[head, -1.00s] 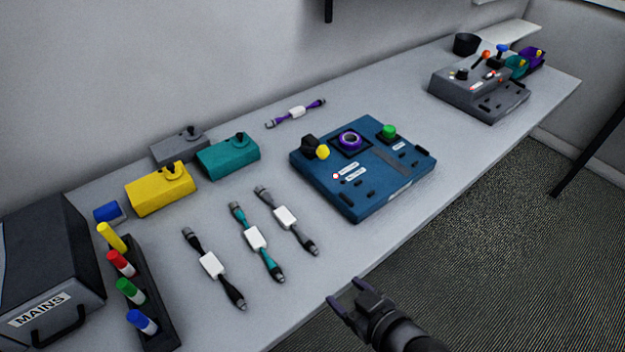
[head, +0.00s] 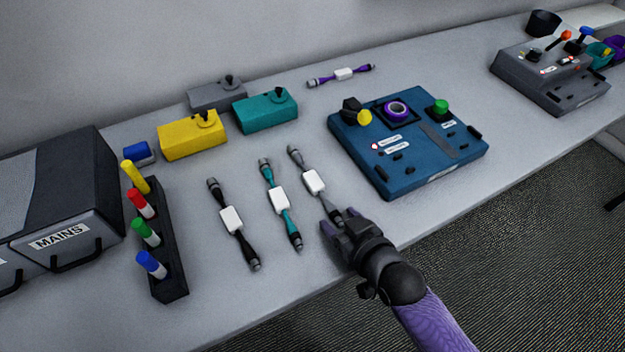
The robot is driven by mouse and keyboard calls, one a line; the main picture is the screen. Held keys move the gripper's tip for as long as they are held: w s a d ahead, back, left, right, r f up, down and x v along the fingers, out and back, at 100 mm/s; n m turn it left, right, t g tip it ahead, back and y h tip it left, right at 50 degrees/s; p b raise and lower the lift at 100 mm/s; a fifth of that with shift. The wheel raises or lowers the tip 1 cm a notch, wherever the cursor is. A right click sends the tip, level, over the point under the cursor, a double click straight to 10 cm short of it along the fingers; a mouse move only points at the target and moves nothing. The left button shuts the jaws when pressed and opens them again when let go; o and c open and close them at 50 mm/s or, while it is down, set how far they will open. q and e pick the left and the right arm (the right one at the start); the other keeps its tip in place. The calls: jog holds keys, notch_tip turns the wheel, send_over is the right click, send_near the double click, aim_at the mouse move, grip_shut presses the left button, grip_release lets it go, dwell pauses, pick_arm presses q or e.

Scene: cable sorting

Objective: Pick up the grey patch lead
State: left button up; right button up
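The grey patch lead (head: 314,182) lies on the table with a white tag around its middle. It is the rightmost of three leads lying side by side. My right gripper (head: 329,229) is at the near end of the grey lead, with its fingers apart. It partly covers that end, and I cannot tell whether it touches the lead. My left gripper is not in view.
A teal lead (head: 280,201) and a black lead (head: 232,220) lie left of the grey one. A blue control box (head: 408,158) stands to the right. A purple lead (head: 343,74) lies farther back. A marker rack (head: 168,255) stands at the left.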

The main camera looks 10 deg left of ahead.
grip_shut()
jog(key=shift+r, duration=0.1)
